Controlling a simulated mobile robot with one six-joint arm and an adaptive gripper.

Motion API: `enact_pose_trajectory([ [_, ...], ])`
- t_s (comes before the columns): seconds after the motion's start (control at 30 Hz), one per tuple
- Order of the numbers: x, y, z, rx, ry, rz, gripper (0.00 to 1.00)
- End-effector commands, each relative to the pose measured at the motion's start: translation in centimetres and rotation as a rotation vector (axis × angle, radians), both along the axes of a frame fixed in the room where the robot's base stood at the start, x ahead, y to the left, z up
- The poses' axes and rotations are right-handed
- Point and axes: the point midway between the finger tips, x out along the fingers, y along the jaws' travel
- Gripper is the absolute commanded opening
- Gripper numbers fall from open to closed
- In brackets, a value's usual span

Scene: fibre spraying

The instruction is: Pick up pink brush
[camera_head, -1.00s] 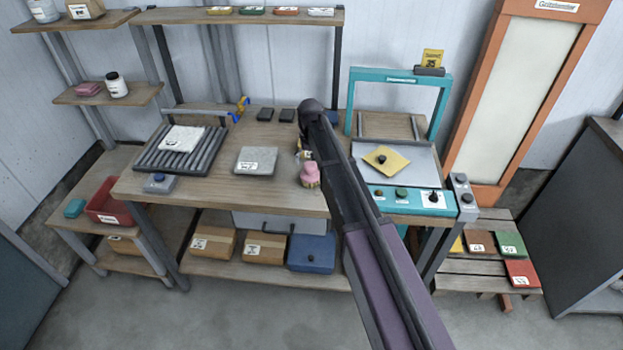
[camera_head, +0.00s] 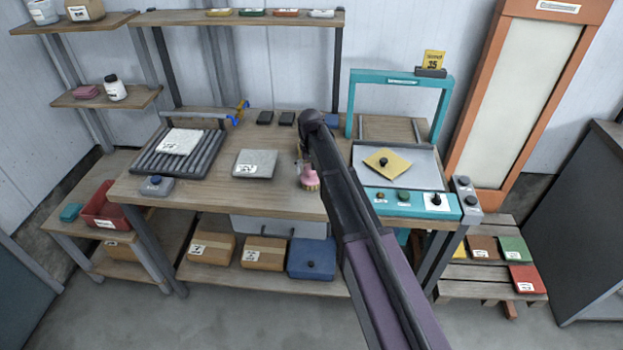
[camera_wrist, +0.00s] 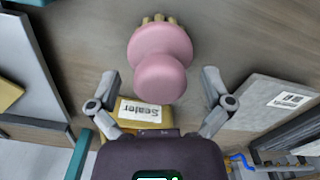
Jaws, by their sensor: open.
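The pink brush (camera_head: 309,177) stands on the wooden workbench, right of the grey slab and partly hidden by my arm in the head view. In the wrist view the pink brush (camera_wrist: 161,62) shows its rounded pink handle and pale bristles at its far end. My gripper (camera_wrist: 157,82) is open. Its two grey fingers lie on either side of the brush handle in the picture, with gaps on both sides. I cannot tell how far the handle is from the fingers in depth. In the head view my gripper is mostly hidden behind my arm.
A yellow packet labelled Sealer (camera_wrist: 140,112) lies close to the brush. The grey slab (camera_head: 255,163) is to the left, beyond it a roller rack (camera_head: 150,160). The teal-framed machine (camera_head: 445,203) stands right of my arm. Bare bench lies between slab and brush.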

Motion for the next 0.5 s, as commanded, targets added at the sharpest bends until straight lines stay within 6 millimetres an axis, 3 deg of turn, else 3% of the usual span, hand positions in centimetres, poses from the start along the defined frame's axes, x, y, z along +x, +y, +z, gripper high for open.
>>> enact_pose_trajectory([
  [0.13,0.00,-0.01,0.00,0.000,0.000,0.000,0.97],
  [0.4,0.01,-0.03,-0.01,0.000,0.000,0.000,0.17],
  [0.5,0.01,-0.03,-0.01,0.000,0.000,0.000,0.13],
])
